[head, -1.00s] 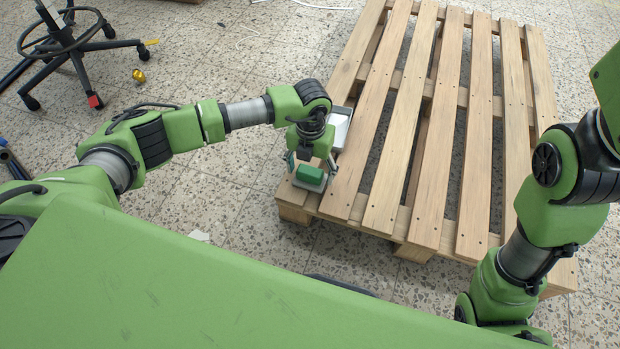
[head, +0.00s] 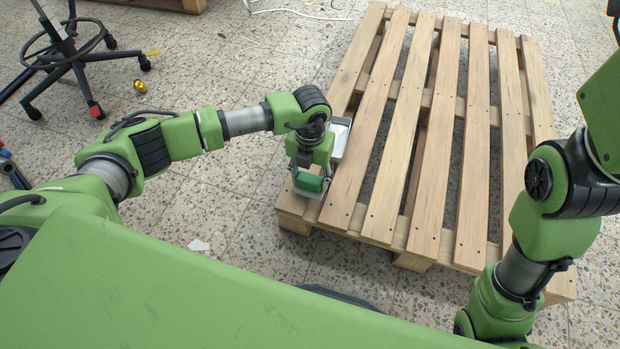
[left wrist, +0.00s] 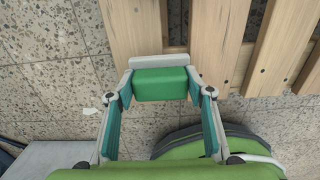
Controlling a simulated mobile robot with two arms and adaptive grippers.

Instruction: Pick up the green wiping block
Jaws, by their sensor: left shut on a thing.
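The green wiping block (head: 308,182) is at the near left corner of the wooden pallet, by a pale grey plate. It also shows in the left wrist view (left wrist: 161,84), with the pale plate (left wrist: 158,61) just beyond it. My left gripper (head: 310,184) points down from above, with its fingers on either side of the block and shut on it. In the left wrist view the block sits between the fingertips. I cannot tell any gap beneath the block. My right gripper is not in view; only the right arm shows.
The slatted pallet (head: 416,150) has wide gaps between its boards. A metal tray with something white in it (head: 341,138) lies just behind my left gripper. A wheeled chair base (head: 68,62) and a small yellow object (head: 140,86) are on the speckled floor at the left.

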